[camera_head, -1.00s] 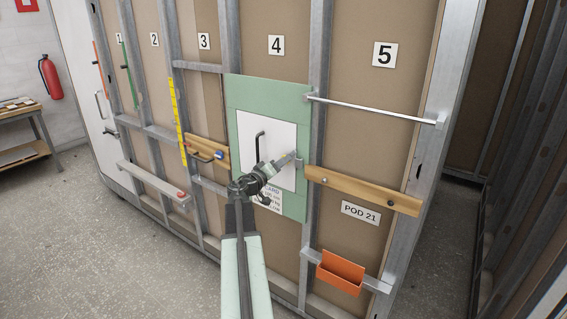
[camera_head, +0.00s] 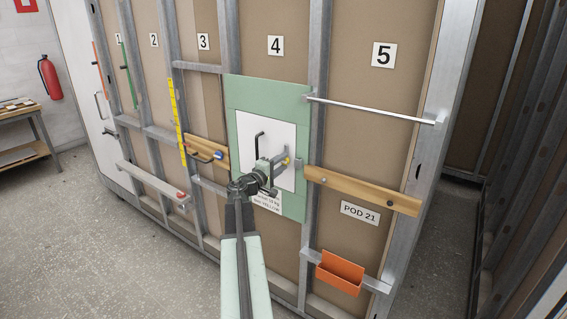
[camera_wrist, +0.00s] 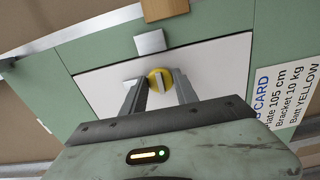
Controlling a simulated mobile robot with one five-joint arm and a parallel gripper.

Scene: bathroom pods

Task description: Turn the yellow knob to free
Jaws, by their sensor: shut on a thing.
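The yellow knob (camera_wrist: 167,78) shows between my fingers in the wrist view, with a pale raised bar across its middle. In the head view a bit of the knob (camera_head: 286,161) shows past my fingertips, on the white door (camera_head: 264,132) in the green panel (camera_head: 238,95). My gripper (camera_wrist: 157,80) is shut on the knob, one finger on each side. Finger contact with the bar is not clearly seen. The free mark is not visible. A square metal latch plate (camera_wrist: 150,42) sits at the door's edge, beyond the knob in the wrist view.
A black handle (camera_head: 259,143) stands out from the door left of the knob. A printed card (camera_wrist: 285,80) is on the panel. A wooden rail (camera_head: 360,190) runs right of the panel, with an orange bin (camera_head: 341,272) below. Open floor lies left.

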